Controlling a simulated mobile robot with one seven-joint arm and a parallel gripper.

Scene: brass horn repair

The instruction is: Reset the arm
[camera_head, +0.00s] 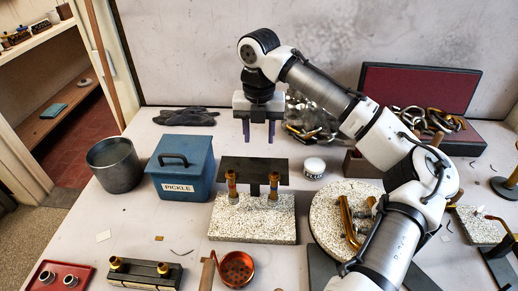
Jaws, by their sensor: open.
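My gripper (258,131) hangs fingers-down over the back middle of the white table (130,225). Its two dark fingers are apart, with nothing between them. It is above and behind a dark plate (253,170) that stands on a speckled block (253,220) with two brass-coloured pieces (232,188) at its front. My white and grey arm reaches in from the lower right and hides part of the table's right side.
A blue PICKLE box (181,166) and a grey pot (115,164) stand left of the gripper. Dark gloves (186,116) lie behind. A small white jar (314,167) stands to the right. A round speckled board (325,215) with brass tubes (349,228) lies below my arm. An open red-lined case (420,88) is at back right.

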